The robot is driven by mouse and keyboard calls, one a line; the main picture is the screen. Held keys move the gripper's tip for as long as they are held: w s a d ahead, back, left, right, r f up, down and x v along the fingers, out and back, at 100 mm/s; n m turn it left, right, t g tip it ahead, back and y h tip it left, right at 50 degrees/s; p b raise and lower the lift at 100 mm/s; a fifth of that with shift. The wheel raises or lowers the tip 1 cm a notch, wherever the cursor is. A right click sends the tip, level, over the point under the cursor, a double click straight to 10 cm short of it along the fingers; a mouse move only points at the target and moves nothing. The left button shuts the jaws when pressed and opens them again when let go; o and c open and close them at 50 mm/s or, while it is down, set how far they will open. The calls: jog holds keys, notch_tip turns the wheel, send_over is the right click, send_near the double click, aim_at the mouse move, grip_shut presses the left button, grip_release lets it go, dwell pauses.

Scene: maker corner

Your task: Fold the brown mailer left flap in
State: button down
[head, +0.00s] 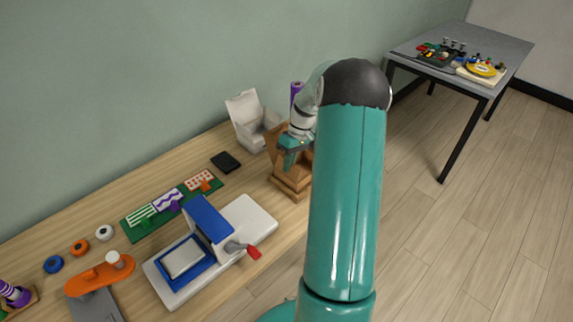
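The brown mailer (291,184) stands on the wooden bench, near its front edge. Brown panels rise from it, one of them upright on the left (273,138). My arm hides its right side, so I cannot make out all its flaps. My gripper (289,158) points down at the mailer, in front of its upper part. Its fingers are small and partly merged with the brown behind them. I cannot tell whether they touch a flap or how far apart they are.
A white open box (251,124) stands behind, left of the mailer. A black pad (226,161), a green board (149,219) and a blue-and-white press (238,222) with a red-tipped lever lie to the left. A grey table (419,71) with small parts stands far right, across clear floor.

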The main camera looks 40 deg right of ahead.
jog(key=shift+d+f+y, duration=0.25)
jog(key=shift+d+y, duration=0.15)
jog(key=shift+y, duration=0.75)
jog(key=shift+d+f+y, duration=0.25)
jog(key=shift+d+y, duration=0.1)
jog(key=shift+y, duration=0.8)
jog(key=c, duration=1.7)
grip_release()
jog(key=shift+r, duration=0.1)
jog(key=v, duration=1.3)
jog(key=shift+w+d+r, duration=0.15)
jog(key=shift+d+r, duration=0.05)
jog(key=shift+d, duration=0.1)
